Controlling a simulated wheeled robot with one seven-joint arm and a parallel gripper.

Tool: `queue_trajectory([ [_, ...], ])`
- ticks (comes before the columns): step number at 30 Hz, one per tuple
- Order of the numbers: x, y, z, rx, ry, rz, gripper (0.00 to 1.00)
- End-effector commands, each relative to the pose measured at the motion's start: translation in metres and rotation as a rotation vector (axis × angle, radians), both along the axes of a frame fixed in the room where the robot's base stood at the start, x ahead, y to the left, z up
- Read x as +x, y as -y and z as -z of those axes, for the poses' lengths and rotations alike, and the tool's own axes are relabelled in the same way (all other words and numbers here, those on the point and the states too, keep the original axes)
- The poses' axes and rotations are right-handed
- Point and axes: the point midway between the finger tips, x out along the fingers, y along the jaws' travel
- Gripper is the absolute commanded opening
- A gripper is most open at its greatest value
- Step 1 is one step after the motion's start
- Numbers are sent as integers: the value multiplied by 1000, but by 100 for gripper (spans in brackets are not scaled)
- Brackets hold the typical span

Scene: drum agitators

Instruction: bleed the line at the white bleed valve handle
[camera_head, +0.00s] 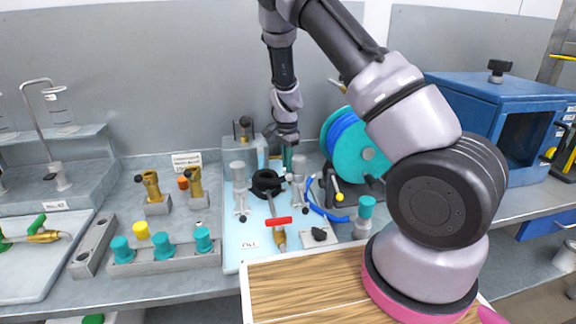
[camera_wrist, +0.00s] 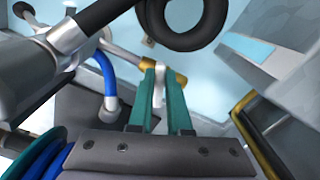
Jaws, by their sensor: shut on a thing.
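The white bleed valve handle (camera_wrist: 159,90) shows in the wrist view as a small white lever between my two teal fingers. My gripper (camera_wrist: 160,80) is shut on it. A brass-coloured valve body (camera_wrist: 122,61) lies just beyond the fingertips. In the head view my gripper (camera_head: 287,156) reaches down at the back of the pale blue panel, near the wall. The white handle cannot be made out there, hidden by my gripper and the fittings around it.
A black hose coil (camera_head: 267,183) and grey cylinders (camera_head: 240,180) stand close in front of my gripper. A teal and blue reel (camera_head: 352,145) is to its right. A red-handled valve (camera_head: 279,222) is nearer. A blue cabinet (camera_head: 480,110) stands at right.

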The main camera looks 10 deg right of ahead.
Motion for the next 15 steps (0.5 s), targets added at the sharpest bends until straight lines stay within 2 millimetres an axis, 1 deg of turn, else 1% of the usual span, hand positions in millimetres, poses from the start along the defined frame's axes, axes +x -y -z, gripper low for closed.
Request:
queue_trajectory([
  [6,3,-1,0,0,1,179,0],
  [15,6,-2,-1,1,2,349,0],
])
